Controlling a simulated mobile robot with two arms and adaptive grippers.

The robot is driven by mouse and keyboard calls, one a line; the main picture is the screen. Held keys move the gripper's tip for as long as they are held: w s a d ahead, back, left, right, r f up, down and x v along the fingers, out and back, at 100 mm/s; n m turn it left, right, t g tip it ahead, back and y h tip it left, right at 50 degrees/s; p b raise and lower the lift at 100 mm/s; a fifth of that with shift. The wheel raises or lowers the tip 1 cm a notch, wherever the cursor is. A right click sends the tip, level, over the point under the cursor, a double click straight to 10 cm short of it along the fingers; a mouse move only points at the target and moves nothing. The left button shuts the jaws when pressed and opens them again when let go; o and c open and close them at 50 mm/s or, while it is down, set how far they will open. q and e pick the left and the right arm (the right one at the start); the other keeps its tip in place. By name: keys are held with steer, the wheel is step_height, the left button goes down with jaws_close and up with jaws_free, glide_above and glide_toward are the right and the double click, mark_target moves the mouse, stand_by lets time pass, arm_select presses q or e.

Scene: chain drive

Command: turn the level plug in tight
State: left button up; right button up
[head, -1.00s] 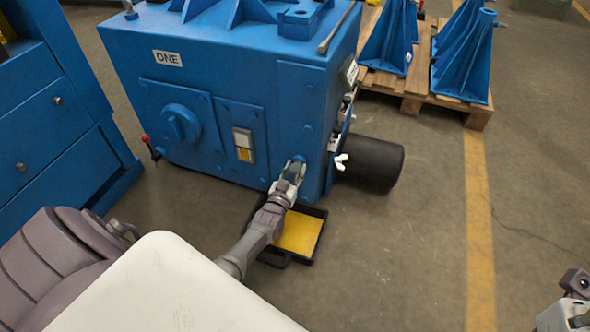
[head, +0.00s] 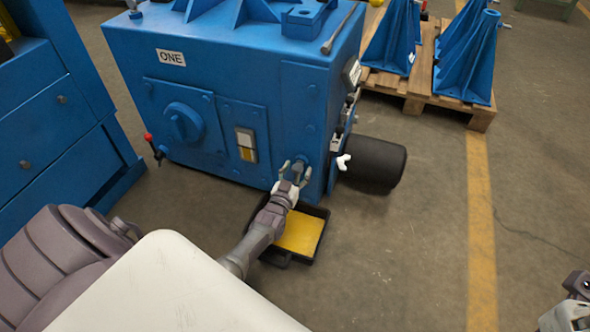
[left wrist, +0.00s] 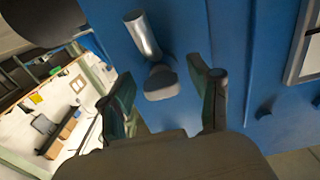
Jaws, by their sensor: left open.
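The level plug (head: 299,168) is a small dark knob low on the front right of the blue machine marked ONE. In the left wrist view a grey rounded plug head (left wrist: 161,83) shows between the two fingers, with a gap on each side. My left gripper (head: 294,170) is open, its fingers spread on either side of the plug; in the left wrist view the fingertips (left wrist: 168,78) flank it. The plug's seat against the machine is hidden. My right gripper (head: 580,318) is only partly in view at the lower right edge.
A black tray (head: 318,252) with a yellow inside lies on the floor below the plug. A shiny metal tube (left wrist: 142,35) stands out close by the plug head.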

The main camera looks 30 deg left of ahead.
arm_select(q)
steer(key=v, duration=1.2)
